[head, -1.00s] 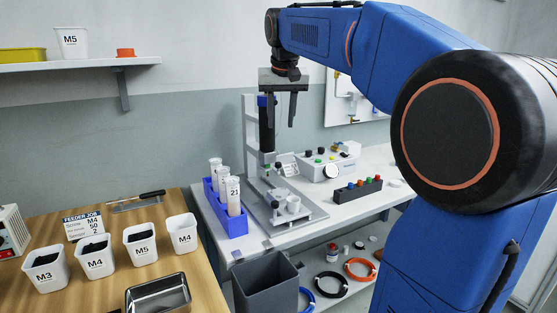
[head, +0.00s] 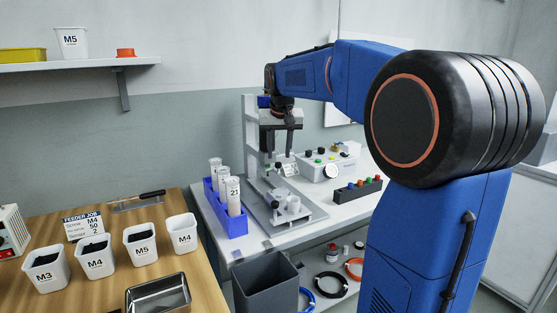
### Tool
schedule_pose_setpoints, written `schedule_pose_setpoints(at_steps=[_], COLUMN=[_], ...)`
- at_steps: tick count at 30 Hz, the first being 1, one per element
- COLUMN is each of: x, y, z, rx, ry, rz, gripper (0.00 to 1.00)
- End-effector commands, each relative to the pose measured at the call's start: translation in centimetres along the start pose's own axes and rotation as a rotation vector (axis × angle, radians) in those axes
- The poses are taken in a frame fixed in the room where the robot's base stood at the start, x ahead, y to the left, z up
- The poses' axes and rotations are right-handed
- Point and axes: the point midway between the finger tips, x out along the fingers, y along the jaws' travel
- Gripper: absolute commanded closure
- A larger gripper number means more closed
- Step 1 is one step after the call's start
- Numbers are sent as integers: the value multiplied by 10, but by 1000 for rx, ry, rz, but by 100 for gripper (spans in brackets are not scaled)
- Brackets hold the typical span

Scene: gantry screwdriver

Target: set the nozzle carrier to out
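The gantry screwdriver has a white column (head: 251,130) and a grey base plate (head: 306,217) on the white bench. Its dark driver body is mostly hidden behind my gripper. Small parts with a black knob (head: 278,166) sit low on the gantry, just below my fingertips; I cannot tell which of these is the nozzle carrier or how it is set. My gripper (head: 280,154) points down in front of the driver, its two fingers apart with nothing seen between them. I cannot tell whether it touches the gantry.
A blue rack (head: 234,226) with white tubes stands left of the gantry. A control box (head: 318,170) and a dark button strip (head: 357,190) stand to its right. A grey bin (head: 265,284) is in front. The wooden table (head: 205,270) holds several labelled cups.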

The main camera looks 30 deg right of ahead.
Motion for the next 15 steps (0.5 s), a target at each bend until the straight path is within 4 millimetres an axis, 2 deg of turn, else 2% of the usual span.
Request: schedule_pose_setpoints(at_steps=[3,6,15], x=[19,29,41], y=[0,0,0], z=[1,0,0], rx=[0,0,0], ry=[-3,-1,0], rz=[1,0,0], gripper=[63,63,63])
